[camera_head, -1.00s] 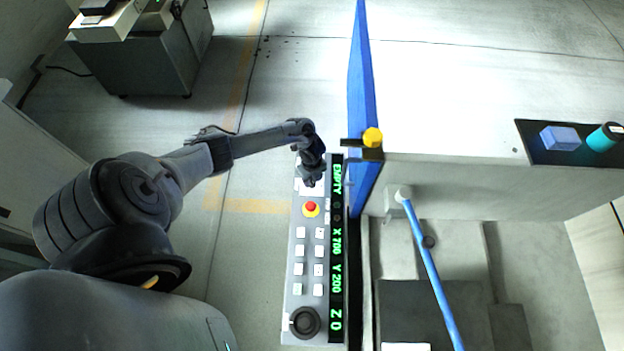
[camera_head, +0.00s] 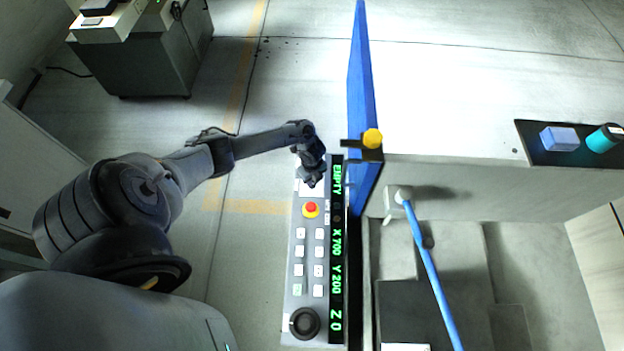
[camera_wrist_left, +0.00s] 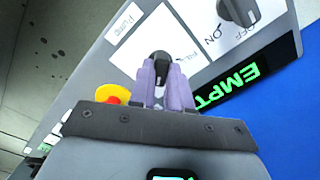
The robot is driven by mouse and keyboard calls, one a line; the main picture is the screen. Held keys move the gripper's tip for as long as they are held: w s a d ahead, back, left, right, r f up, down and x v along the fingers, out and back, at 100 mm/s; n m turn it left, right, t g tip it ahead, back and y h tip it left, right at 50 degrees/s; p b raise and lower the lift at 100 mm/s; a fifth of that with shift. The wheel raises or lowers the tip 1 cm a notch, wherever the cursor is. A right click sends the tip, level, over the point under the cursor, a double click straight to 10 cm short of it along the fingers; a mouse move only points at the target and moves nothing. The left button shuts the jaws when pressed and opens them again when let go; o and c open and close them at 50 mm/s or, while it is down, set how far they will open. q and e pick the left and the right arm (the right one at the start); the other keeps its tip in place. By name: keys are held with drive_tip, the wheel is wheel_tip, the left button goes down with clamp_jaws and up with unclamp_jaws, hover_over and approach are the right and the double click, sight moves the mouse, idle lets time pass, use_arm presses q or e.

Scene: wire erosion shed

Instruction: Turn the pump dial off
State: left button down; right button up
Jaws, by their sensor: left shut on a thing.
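The control panel (camera_head: 290,262) stands upright in the picture at the centre of the head view. My left gripper (camera_head: 312,184) is at its top end and hides the dials there. In the left wrist view, its two purple fingers (camera_wrist_left: 165,78) are shut on a black dial (camera_wrist_left: 160,64) on a white plate (camera_wrist_left: 152,38). A small label (camera_wrist_left: 127,22) beside this plate seems to read PUMP. The word near the right finger seems to read FILL. Another black dial (camera_wrist_left: 240,10) with ON and OFF marks is at the upper right, apart from the fingers. My right gripper is not in view.
A red and yellow stop button (camera_head: 311,209) is just below my gripper; several white buttons and a black knob (camera_head: 304,323) are farther down. A green-lettered display (camera_head: 336,250) runs along the panel's right side. A blue panel (camera_head: 360,100) stands close on the right. Open floor lies left.

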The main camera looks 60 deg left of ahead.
use_arm(q)
drive_tip(key=shift+r+n+p, duration=0.2)
drive_tip(key=shift+n+p, duration=0.6)
drive_tip(key=shift+n, duration=0.4)
drive_tip(key=n+p, duration=0.2)
drive_tip(key=n, duration=0.1)
drive_tip(key=shift+n, duration=0.3)
drive_tip(key=shift+f+n+p, duration=0.15)
drive_tip(key=shift+n+p, duration=0.85)
drive_tip(key=shift+n, duration=1.2)
drive_tip(key=c, duration=1.1)
unclamp_jaws()
drive_tip(key=shift+o, duration=0.2)
